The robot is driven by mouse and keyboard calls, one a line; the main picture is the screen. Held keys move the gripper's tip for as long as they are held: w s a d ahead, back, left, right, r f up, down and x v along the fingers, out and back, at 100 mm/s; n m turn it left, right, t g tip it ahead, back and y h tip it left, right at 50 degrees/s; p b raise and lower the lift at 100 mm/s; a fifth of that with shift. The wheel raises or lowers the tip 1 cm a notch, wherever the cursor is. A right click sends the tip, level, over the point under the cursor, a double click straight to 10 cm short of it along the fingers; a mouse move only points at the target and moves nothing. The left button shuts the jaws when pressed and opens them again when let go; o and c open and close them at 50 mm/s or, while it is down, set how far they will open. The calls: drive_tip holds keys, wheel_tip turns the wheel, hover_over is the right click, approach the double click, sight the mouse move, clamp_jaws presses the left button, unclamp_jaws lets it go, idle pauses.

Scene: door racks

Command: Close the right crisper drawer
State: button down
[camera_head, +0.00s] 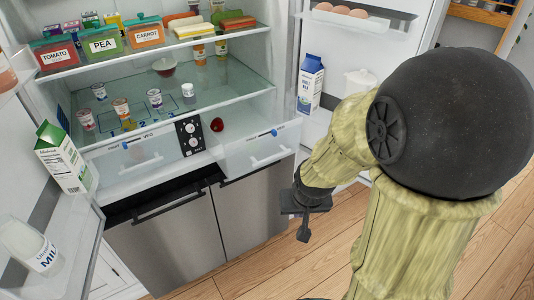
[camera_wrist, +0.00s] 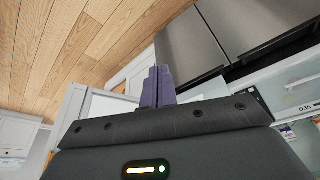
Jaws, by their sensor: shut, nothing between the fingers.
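The right crisper drawer (camera_head: 258,152) is pulled out, its front standing forward of the panel beside it. It has a white handle and a blue slider. A red round item (camera_head: 217,125) shows behind its front. My gripper (camera_head: 303,228) is low and to the right of this drawer in the head view, apart from its front. In the wrist view its two purple fingers (camera_wrist: 157,87) are together and empty. A drawer front marked VEG (camera_wrist: 298,85) shows upside down at the right of that view; I cannot tell which drawer it is.
The left crisper drawer (camera_head: 140,165) sits beside a dial panel (camera_head: 190,135). Steel lower doors (camera_head: 170,245) with dark handles are below. The open right fridge door (camera_head: 345,60) carries a milk carton (camera_head: 310,80) and eggs. Wooden floor (camera_head: 270,265) in front is clear.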

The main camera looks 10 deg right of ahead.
drive_tip(key=w+d+f+m+t+y+p, duration=0.1)
drive_tip(key=w+m+t, duration=0.4)
drive_tip(key=w, duration=0.5)
drive_tip(key=w+d+f+m+t+y+p, duration=0.2)
drive_tip(key=w+f+m+t+y, duration=0.2)
drive_tip(key=w, duration=0.7)
wheel_tip(320, 180, down, 3)
drive_tip(key=m, duration=0.3)
drive_tip(key=shift+w+r+t+y, duration=0.2)
drive_tip(key=shift+w+t+y, duration=0.1)
drive_tip(key=shift+t, duration=0.1)
drive_tip(key=shift+d, duration=0.1)
